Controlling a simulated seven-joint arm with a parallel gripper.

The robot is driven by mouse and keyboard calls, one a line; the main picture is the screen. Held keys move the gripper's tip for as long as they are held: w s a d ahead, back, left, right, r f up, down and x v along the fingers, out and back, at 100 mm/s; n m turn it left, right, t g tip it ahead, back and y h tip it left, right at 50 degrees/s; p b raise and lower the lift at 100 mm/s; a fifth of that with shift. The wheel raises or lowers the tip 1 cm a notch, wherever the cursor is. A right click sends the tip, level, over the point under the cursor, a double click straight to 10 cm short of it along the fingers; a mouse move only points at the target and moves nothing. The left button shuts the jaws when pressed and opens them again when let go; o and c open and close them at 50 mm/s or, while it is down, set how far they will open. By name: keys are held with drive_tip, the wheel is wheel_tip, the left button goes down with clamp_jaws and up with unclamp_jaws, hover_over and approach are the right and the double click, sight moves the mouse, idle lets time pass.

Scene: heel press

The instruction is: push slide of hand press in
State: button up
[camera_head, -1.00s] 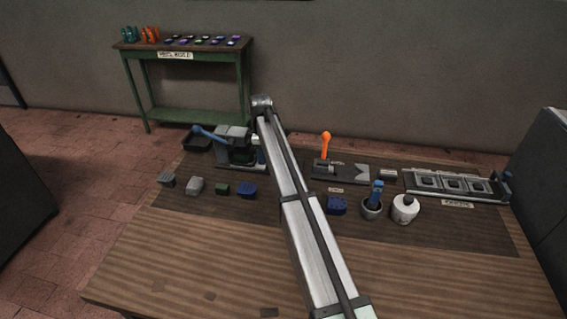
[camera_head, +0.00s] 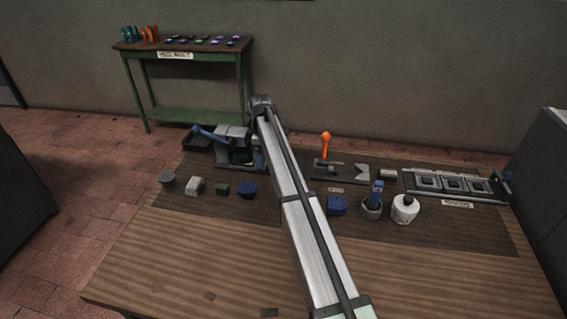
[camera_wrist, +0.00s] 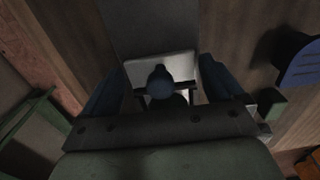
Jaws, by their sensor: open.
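The hand press (camera_head: 233,132) stands at the back left of the work mat, a grey body with a blue lever (camera_head: 210,135) slanting up to the left. My arm passes close in front of its right side and hides part of it. In the wrist view my gripper (camera_wrist: 163,72) is open, with one dark blue finger on each side. A dark blue round knob (camera_wrist: 160,80) sits between the fingers, with visible gaps either side. Behind it is a pale grey plate (camera_wrist: 165,66), apparently part of the press slide. Whether anything touches the knob is unclear.

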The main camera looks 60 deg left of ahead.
drive_tip(key=shift+r, duration=0.15)
drive_tip(key=shift+r, duration=1.6)
drive_tip(key=shift+w+d, duration=0.1)
drive_tip(key=shift+d, duration=0.05)
drive_tip(key=shift+w+d+r, duration=0.5)
drive_tip(key=shift+w+d, duration=0.25)
drive_tip(key=shift+w+d+r, duration=0.5)
drive_tip(key=shift+w+d, duration=0.2)
drive_tip(key=shift+w, duration=0.05)
drive_tip(key=shift+r, duration=0.1)
drive_tip(key=shift+r, duration=1.4)
